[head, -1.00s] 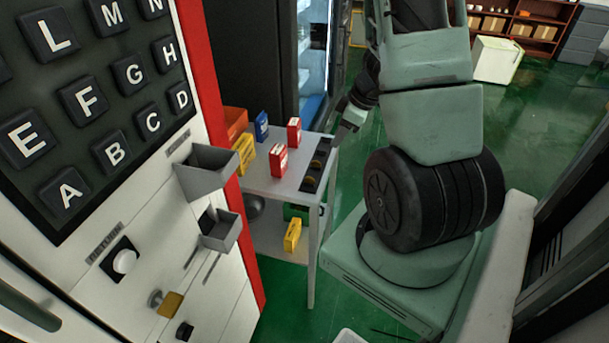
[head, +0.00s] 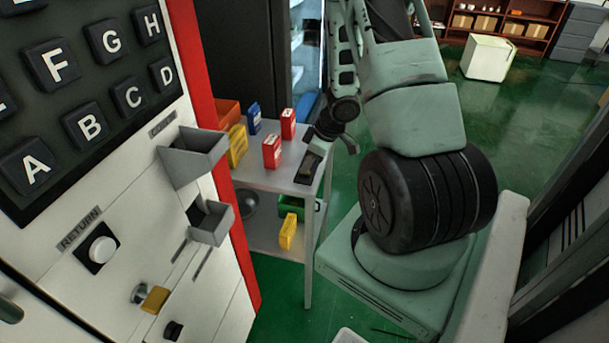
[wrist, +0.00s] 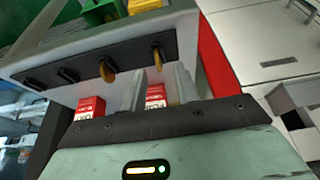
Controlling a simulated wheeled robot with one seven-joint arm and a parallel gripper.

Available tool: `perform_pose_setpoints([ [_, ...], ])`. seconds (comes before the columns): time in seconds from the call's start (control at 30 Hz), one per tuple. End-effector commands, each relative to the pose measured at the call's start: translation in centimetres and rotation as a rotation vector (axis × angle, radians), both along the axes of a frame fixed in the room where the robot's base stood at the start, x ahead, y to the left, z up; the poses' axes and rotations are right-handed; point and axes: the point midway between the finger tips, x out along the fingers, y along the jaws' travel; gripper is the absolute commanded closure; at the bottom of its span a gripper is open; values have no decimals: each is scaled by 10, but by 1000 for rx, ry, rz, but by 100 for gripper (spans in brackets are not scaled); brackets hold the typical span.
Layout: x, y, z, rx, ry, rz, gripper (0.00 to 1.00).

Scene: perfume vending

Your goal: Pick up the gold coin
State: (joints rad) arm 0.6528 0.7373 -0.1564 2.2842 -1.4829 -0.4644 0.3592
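Two gold coins stand in slots of a black strip (wrist: 85,66) along the edge of the small table. One gold coin (wrist: 158,57) is roughly in line with the gap between my fingers in the wrist view. The other gold coin (wrist: 107,71) is further left. My gripper (wrist: 163,72) is open and empty, its grey fingers spread close to the strip. In the head view my gripper (head: 318,144) is over the strip's far end and hides part of it, so the coins cannot be made out there.
Red boxes (head: 272,152), a blue box (head: 254,118) and a yellow box (head: 237,145) stand on the table (head: 262,178). A yellow box (head: 288,232) is on the lower shelf. The vending panel (head: 110,185) with trays (head: 192,158) is left. Green floor lies open behind.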

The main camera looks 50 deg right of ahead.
Motion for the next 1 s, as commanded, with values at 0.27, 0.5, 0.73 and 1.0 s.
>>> perform_pose_setpoints([
  [0.27, 8, 2, -20, -1, 0, -1, 69],
  [0.5, 8, 2, -19, -1, 0, 0, 91],
  [0.73, 7, 2, -19, -1, 0, 0, 100],
  [1.0, 8, 2, -6, -2, -2, 1, 100],
])
